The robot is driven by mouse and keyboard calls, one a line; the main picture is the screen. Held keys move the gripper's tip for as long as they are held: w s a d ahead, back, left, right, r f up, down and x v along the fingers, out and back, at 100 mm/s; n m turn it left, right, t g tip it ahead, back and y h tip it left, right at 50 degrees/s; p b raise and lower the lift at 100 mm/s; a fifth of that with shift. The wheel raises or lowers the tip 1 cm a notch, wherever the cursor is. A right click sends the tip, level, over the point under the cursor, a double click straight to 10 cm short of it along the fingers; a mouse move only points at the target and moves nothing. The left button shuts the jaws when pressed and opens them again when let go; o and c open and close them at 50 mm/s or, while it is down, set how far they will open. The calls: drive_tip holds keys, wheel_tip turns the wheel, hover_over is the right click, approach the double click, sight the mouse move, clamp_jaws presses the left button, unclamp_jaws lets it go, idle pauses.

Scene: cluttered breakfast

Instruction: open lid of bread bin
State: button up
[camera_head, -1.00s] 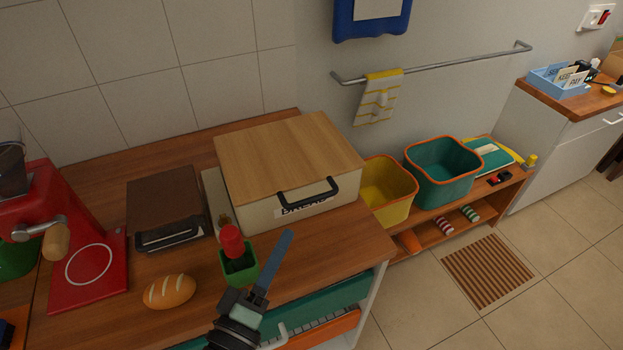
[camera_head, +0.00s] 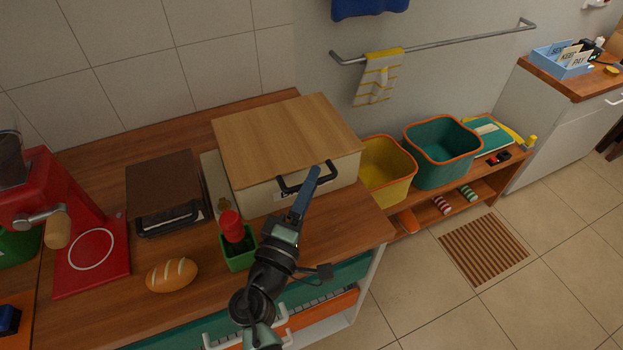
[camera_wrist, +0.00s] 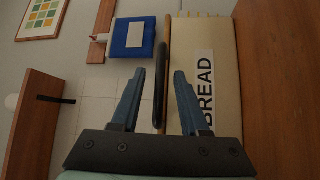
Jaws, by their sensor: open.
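The bread bin (camera_head: 247,202) stands at the back right of the wooden counter, with its flat wooden lid (camera_head: 280,135) shut. A black bar handle (camera_head: 283,187) is at the lid's front edge. My gripper (camera_head: 313,172) is in front of the bin, at the handle, and its blue finger covers part of the handle and the label. In the wrist view, my gripper (camera_wrist: 164,74) is open. The dark handle (camera_wrist: 160,90) appears between the two fingers, with the BREAD label (camera_wrist: 204,92) to its right. I cannot tell whether a finger touches the handle.
A green holder (camera_head: 238,259) with a red-topped bottle (camera_head: 231,223) stands just left of my arm. A bread loaf (camera_head: 172,275), a brown box (camera_head: 165,192) and a red machine (camera_head: 85,240) are further left. Yellow (camera_head: 385,172) and teal (camera_head: 441,153) bins stand on the lower right shelf.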

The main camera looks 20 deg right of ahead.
drive_tip(key=shift+w+d, duration=0.25)
clamp_jaws()
idle(1.4)
